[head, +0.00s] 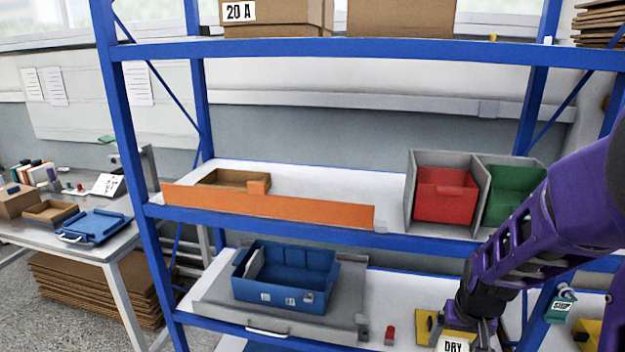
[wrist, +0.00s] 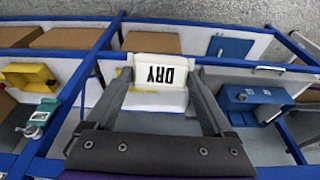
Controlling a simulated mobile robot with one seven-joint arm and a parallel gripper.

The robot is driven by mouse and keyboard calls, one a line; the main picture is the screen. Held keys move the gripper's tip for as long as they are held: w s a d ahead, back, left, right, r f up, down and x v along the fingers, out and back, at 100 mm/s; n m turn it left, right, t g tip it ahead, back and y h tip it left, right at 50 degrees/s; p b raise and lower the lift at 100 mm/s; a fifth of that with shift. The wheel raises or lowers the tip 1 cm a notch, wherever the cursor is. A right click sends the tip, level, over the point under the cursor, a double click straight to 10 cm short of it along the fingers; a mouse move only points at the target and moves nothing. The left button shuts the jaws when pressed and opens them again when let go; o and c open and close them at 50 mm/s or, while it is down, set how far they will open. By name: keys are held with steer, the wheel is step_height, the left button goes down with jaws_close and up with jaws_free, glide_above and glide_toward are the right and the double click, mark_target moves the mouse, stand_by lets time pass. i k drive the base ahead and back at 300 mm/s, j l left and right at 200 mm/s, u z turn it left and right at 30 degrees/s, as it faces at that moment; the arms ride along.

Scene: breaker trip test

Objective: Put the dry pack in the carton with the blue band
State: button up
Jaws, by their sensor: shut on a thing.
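The dry pack is a small white block labelled DRY (wrist: 162,72). My gripper (wrist: 164,78) is shut on it, with one finger on each side in the wrist view. In the head view the dry pack (head: 454,341) shows at the bottom edge under my gripper (head: 474,328), in front of the lower shelf at right. I cannot make out a blue band on any carton. An open brown carton (head: 234,179) sits on the middle shelf behind an orange lip, and another open carton (head: 50,212) is on the left table.
A blue tote (head: 285,278) sits on a grey tray on the lower shelf. Red (head: 445,195) and green (head: 510,190) bins stand at the middle shelf's right. Blue rack uprights and the orange lip (head: 265,204) are obstacles. A yellow bin (wrist: 30,76) shows in the wrist view.

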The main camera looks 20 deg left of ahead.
mark_target(51, 212)
steer(key=j, duration=0.9)
steer(key=j+u, duration=0.15)
steer(key=j, duration=0.75)
steer(key=i+j, duration=0.1)
steer(key=j, duration=0.8)
steer(key=j+u, duration=0.1)
steer(key=j, duration=0.8)
steer(key=i+j, duration=0.1)
steer(key=j, duration=0.35)
steer(key=j+u, duration=0.1)
steer(key=j, duration=0.3)
steer(key=i+j, duration=0.15)
steer(key=j, duration=0.3)
steer(key=i+j, duration=0.1)
steer(key=j, duration=0.3)
steer(key=i+j+u, duration=0.1)
steer(key=j, duration=0.35)
